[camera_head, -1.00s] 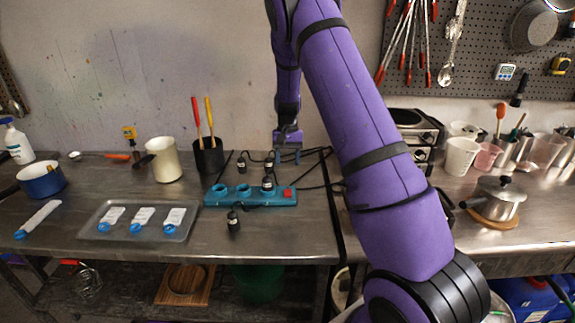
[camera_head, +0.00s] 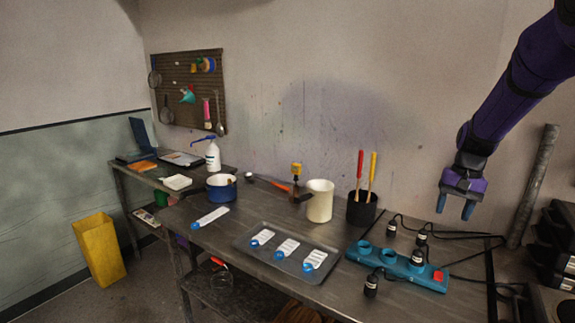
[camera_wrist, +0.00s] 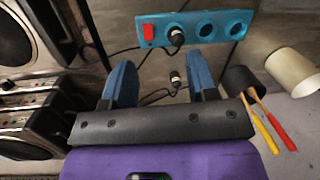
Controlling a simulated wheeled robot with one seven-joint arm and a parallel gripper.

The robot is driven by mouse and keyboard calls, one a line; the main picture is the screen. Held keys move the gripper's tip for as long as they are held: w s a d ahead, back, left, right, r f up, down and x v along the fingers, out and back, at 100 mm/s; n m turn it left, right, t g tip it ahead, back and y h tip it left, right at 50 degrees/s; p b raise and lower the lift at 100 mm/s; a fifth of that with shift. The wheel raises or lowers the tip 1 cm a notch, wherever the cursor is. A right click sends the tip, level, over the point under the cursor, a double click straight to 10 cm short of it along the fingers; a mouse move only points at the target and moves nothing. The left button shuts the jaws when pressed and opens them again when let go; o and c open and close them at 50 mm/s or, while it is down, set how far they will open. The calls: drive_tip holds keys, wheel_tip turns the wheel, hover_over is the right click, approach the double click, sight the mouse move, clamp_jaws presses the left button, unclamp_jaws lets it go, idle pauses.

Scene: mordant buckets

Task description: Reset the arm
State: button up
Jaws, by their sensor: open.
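My gripper (camera_head: 455,206) is open and empty, held in the air at the right of the head view, with its blue fingers pointing down. It is above and behind the right part of the blue power strip (camera_head: 398,267). In the wrist view my gripper (camera_wrist: 160,85) shows both blue fingers apart with nothing between them. The power strip (camera_wrist: 205,28) lies beyond the fingertips there, with its red switch and one black plug in a socket. My arm, in its purple cover, reaches in from the upper right of the head view.
A tray (camera_head: 240,245) with several labelled items, a cream jug (camera_head: 320,203), a black pot (camera_head: 361,210) with two handles and a blue pan (camera_head: 222,188) stand on the metal table. Loose black plugs and cables lie around the strip. Black equipment (camera_wrist: 25,130) is left in the wrist view.

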drive_tip(key=s+a+r+n+t, duration=0.2)
drive_tip(key=s+a+r, duration=0.3)
drive_tip(key=s+r, duration=0.45)
drive_tip(key=s+a+r+n+t, duration=0.2)
drive_tip(key=s+a+r, duration=0.35)
drive_tip(key=s, duration=0.75)
drive_tip(key=s+n+t+h, duration=0.1)
drive_tip(key=s+t, duration=0.1)
drive_tip(key=s, duration=0.6)
drive_tip(key=shift+s+a+h, duration=0.2)
drive_tip(key=shift+a+h, duration=0.1)
drive_tip(key=shift+a, duration=0.1)
